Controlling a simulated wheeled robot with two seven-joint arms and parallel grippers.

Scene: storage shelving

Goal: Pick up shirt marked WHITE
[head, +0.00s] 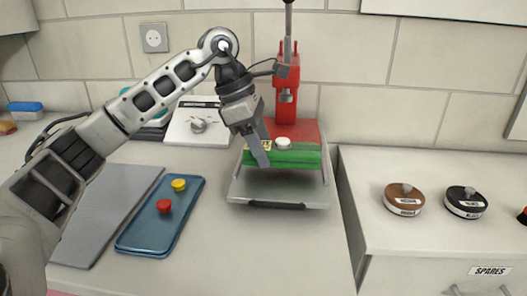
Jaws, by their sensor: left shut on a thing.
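I see no readable WHITE mark. My right gripper is not in view.
A white box with a dial (198,125) stands behind. On the right cabinet are brown (404,199) and black (466,202) labelled discs.

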